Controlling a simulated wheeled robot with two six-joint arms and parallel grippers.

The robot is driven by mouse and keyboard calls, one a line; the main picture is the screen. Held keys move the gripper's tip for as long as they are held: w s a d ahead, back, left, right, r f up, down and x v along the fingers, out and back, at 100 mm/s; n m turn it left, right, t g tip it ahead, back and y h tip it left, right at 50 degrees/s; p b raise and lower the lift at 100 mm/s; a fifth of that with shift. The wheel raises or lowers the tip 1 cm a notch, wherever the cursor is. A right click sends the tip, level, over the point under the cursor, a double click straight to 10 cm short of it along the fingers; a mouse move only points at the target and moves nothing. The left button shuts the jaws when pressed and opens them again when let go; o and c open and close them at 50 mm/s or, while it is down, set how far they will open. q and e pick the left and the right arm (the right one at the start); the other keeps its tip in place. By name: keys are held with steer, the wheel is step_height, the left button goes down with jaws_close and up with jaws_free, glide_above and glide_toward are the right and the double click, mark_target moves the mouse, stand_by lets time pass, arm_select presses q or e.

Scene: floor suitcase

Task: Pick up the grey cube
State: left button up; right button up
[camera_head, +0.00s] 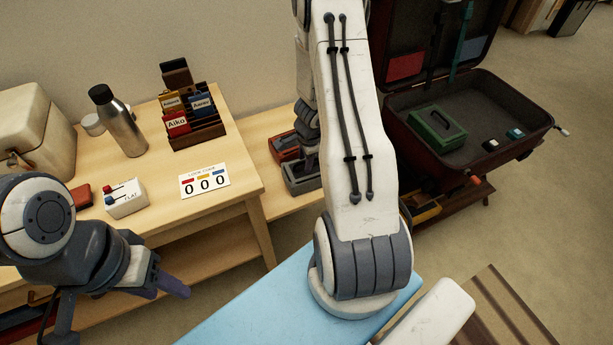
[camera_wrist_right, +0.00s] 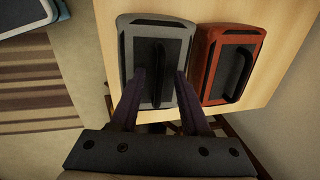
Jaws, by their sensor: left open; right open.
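The grey cube is a grey box with rounded edges and a black handle on its dark top; it shows in the right wrist view (camera_wrist_right: 181,45) and on the low wooden shelf in the head view (camera_head: 302,183). My right gripper (camera_wrist_right: 160,76) is open above it, its two fingers on either side of the black handle. I cannot tell whether the fingers touch the handle. In the head view my right arm partly hides the box. My left gripper (camera_head: 170,284) is open and empty in front of the wooden table, far from the box.
A red box (camera_wrist_right: 228,65) of the same kind stands close beside the grey one. An open suitcase (camera_head: 520,104) holds a green box (camera_head: 436,128) and small items. The table (camera_head: 235,160) carries a metal bottle (camera_head: 122,128), a card rack (camera_head: 200,130) and a number card (camera_head: 204,181).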

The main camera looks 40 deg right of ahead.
steer(key=shift+r, duration=0.15)
jaws_close()
stand_by(1.2)
